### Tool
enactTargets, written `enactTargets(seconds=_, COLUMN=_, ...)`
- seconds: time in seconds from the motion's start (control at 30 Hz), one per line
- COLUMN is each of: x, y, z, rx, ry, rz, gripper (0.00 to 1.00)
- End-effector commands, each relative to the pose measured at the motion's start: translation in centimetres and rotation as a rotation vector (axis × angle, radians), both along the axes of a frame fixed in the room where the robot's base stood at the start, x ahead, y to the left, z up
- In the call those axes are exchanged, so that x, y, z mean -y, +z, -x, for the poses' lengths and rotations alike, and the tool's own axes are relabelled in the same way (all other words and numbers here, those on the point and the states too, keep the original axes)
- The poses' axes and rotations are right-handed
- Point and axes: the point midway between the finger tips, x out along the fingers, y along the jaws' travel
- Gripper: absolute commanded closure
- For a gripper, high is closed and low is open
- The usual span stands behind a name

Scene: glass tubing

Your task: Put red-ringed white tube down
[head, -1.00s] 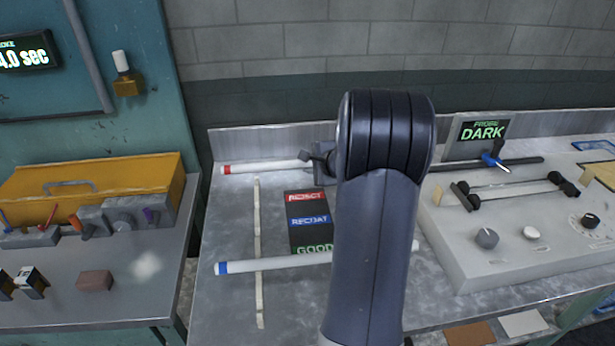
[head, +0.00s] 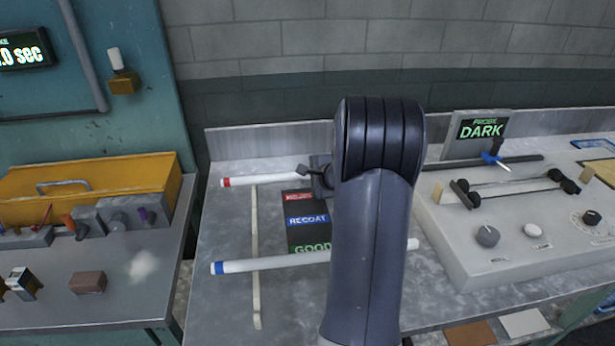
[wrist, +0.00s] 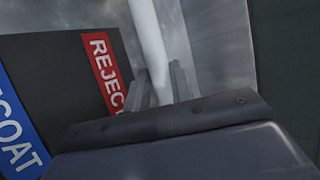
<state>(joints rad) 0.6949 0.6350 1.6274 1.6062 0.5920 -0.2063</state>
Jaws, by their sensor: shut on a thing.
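The red-ringed white tube (head: 262,182) lies roughly level at the back of the metal bench, its red-ringed end to the left, near the top of a thin pale rail. I cannot tell whether it touches the rail. My gripper (head: 312,178) is at the tube's right part, mostly hidden behind my arm. In the wrist view my gripper (wrist: 162,88) has its two fingers on either side of the white tube (wrist: 150,40), shut on it. The tube's right end is hidden in the head view.
A blue-ringed white tube (head: 290,262) lies across the pale rail (head: 256,295) nearer the front. A dark board (head: 297,222) reads REJECT, RECOAT, GOOD. A grey console (head: 470,250) with knobs and a DARK display (head: 481,130) stand right. A yellow toolbox (head: 90,190) is left.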

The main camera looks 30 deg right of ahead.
Motion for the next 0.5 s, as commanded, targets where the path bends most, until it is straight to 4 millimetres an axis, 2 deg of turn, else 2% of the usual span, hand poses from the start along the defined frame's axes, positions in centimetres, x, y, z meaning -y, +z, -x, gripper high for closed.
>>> enactTargets(seconds=0.13, x=0.01, y=-0.41, z=-0.01, rx=0.001, ry=0.000, rz=0.001, gripper=1.00)
enactTargets(seconds=0.17, x=0.02, y=-0.26, z=-0.01, rx=0.000, ry=0.001, rz=0.001, gripper=0.75)
enactTargets(seconds=0.4, x=0.00, y=-0.23, z=0.00, rx=0.000, ry=0.000, rz=0.000, gripper=0.56)
enactTargets(seconds=0.5, x=0.00, y=-0.23, z=0.00, rx=0.000, ry=0.000, rz=0.000, gripper=0.56)
